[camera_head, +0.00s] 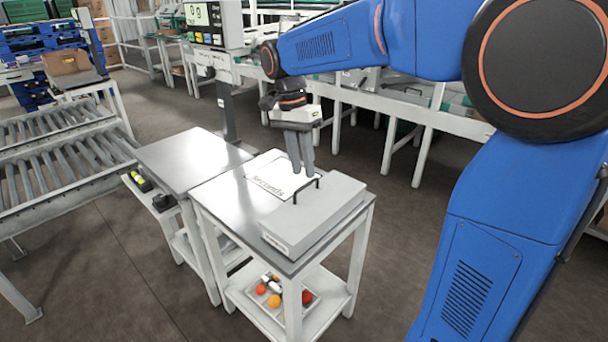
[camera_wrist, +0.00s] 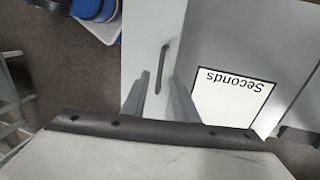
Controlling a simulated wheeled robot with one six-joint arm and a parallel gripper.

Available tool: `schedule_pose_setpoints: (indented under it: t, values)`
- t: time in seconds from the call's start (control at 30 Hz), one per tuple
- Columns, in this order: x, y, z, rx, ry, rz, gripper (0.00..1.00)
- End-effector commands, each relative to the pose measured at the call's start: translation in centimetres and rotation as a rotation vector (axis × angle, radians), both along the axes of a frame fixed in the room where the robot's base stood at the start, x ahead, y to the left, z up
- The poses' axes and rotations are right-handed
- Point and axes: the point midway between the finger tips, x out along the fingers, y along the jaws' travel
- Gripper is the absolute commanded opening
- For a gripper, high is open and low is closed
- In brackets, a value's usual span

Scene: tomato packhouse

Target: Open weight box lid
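The weight box (camera_head: 315,215) is a long grey-white box with a closed lid on the right-hand metal-topped table (camera_head: 228,205). A dark bar handle (camera_head: 306,188) stands on its lid; the handle also shows in the wrist view (camera_wrist: 162,66). My gripper (camera_head: 302,170) points down above the table, close to the handle in the head view. In the wrist view its two fingers (camera_wrist: 158,92) are apart, with the handle showing between and beyond their tips. I cannot tell whether a finger touches the handle or lid.
A white "Seconds" sheet (camera_head: 272,187) lies beside the box. A bare metal table with a scale display (camera_head: 213,22) stands to the left. A tray of tomatoes (camera_head: 284,294) is on the lower shelf. Roller conveyors (camera_head: 60,165) stand far left.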

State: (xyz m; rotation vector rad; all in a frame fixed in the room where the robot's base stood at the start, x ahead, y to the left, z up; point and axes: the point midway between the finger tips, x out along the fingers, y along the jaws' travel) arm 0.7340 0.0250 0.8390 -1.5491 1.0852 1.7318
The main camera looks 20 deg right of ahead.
Motion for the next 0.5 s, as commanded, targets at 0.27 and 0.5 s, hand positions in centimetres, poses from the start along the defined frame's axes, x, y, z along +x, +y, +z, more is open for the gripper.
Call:
schedule_pose_setpoints:
  t: [0.27, 0.5]
  values:
    - [-0.5, -0.3, -2.7, 0.000, 0.000, 0.000, 0.27]
    - [-0.5, -0.3, -3.1, 0.000, 0.000, 0.000, 0.27]
